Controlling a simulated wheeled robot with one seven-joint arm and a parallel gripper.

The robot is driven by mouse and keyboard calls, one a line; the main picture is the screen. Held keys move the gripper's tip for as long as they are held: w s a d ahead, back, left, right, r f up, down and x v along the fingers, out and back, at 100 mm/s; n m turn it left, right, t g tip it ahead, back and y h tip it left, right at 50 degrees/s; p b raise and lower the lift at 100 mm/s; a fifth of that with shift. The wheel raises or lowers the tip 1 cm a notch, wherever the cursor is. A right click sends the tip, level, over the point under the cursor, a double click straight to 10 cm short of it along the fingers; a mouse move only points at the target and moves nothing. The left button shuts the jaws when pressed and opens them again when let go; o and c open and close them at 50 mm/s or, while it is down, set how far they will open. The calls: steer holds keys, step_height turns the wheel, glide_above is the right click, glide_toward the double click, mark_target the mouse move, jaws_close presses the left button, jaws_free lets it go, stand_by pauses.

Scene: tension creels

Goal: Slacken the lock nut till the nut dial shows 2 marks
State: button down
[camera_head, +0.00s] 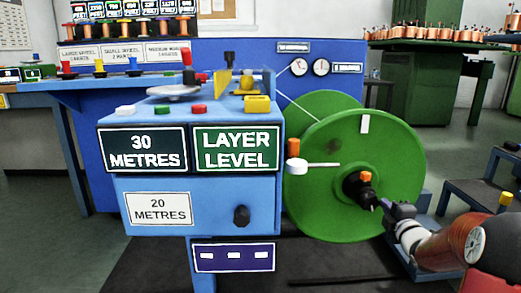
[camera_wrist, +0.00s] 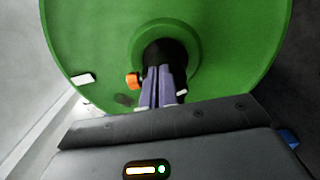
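The black lock nut (camera_head: 357,187) sits at the centre of the large green reel (camera_head: 335,150), with an orange mark (camera_head: 365,177) on its upper side. In the wrist view the black nut (camera_wrist: 166,52) is straight ahead, with the orange mark (camera_wrist: 132,80) to its left. My gripper (camera_head: 378,204) reaches the nut from the lower right. In the wrist view its two purple-grey fingers (camera_wrist: 161,72) lie close together, tips against the black nut. Whether they clamp part of it is hidden. Two round dials (camera_head: 310,67) hang on the blue panel; their labels and readings are too small to tell.
A blue cabinet (camera_head: 150,180) with "30 METRES" and "LAYER LEVEL" signs stands left of the reel. A white lever (camera_head: 315,165) lies before the reel's face. Blue steps (camera_head: 475,195) stand at the right, and a green stand with copper bobbins (camera_head: 420,80) is behind.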

steer(key=shift+a+r, duration=0.25)
steer(key=shift+r, duration=0.4)
steer(key=shift+a, duration=0.15)
steer(key=shift+r, duration=0.1)
steer(key=s+d, duration=0.1)
steer(key=s, duration=0.5)
steer(key=shift+d+r, duration=0.15)
steer(key=shift+r, duration=0.05)
stand_by(0.5)
